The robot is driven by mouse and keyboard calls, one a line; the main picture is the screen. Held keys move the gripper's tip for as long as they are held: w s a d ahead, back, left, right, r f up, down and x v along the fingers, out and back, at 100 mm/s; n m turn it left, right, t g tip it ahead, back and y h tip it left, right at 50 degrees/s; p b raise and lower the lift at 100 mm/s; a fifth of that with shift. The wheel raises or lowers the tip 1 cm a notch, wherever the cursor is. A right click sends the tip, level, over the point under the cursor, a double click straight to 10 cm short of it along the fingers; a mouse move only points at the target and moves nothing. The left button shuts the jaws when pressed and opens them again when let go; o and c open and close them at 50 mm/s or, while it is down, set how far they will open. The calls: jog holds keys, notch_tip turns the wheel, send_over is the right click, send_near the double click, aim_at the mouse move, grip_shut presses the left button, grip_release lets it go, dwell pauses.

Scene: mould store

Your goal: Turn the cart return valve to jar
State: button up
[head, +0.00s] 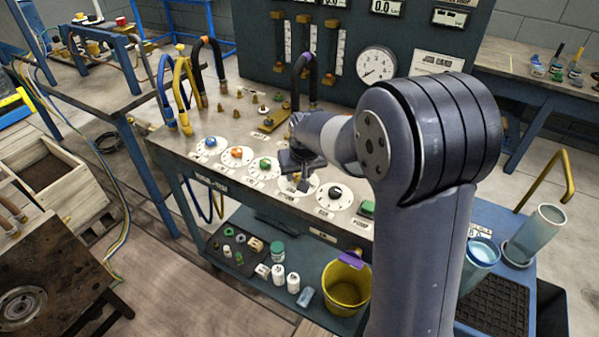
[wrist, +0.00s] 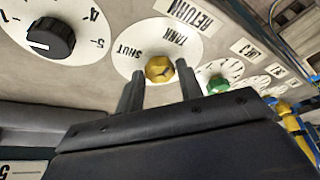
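The return valve is a round white dial plate (wrist: 190,48) with a brass-yellow knob (wrist: 159,69) in the wrist view. The plate's words SHUT and TANK and the RETURN label (wrist: 187,14) appear upside down; no jar mark is visible, and the plate's lower part is hidden by my gripper. My gripper (wrist: 161,80) is open, its two dark fingers apart with the knob between and just beyond their tips in the picture. I cannot tell whether they touch it. In the head view my gripper (head: 299,180) is over the same dial, largely covering it.
A black numbered knob (wrist: 50,38) is beside the valve, and a green knob (wrist: 217,85) is on its other side. Orange (head: 236,153) and blue (head: 210,142) knobs are farther left. Hoses (head: 184,85) and a gauge panel (head: 440,30) stand behind. A yellow bucket (head: 346,286) is below.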

jog(key=c, duration=0.6)
jog(key=shift+o, duration=0.2)
jog(key=m, duration=0.1)
jog(key=m+h+b, duration=0.1)
jog(key=m, duration=0.2)
jog(key=shift+a+f+h, duration=0.1)
jog(key=shift+a+h, duration=0.15)
jog(key=shift+h, duration=0.15)
jog(key=m+b, duration=0.1)
jog(key=m, duration=0.1)
jog(key=m+h+b, duration=0.1)
jog(key=m, duration=0.1)
jog(key=shift+a+m+h, duration=0.15)
jog(key=shift+m+h, duration=0.15)
jog(key=m+g, duration=0.1)
jog(key=m, duration=0.1)
jog(key=m+h, duration=0.1)
jog(key=m, duration=0.1)
jog(key=shift+w+a+g, duration=0.1)
jog(key=shift+w+g, duration=0.1)
jog(key=shift+g, duration=0.2)
jog(key=m, duration=0.2)
jog(key=m+g+h, duration=0.1)
jog(key=m, duration=0.2)
jog(key=shift+w+a+g+p, duration=0.1)
jog(key=shift+w+g+p, duration=0.05)
jog(key=shift+g+p, duration=0.15)
jog(key=shift+m, duration=0.3)
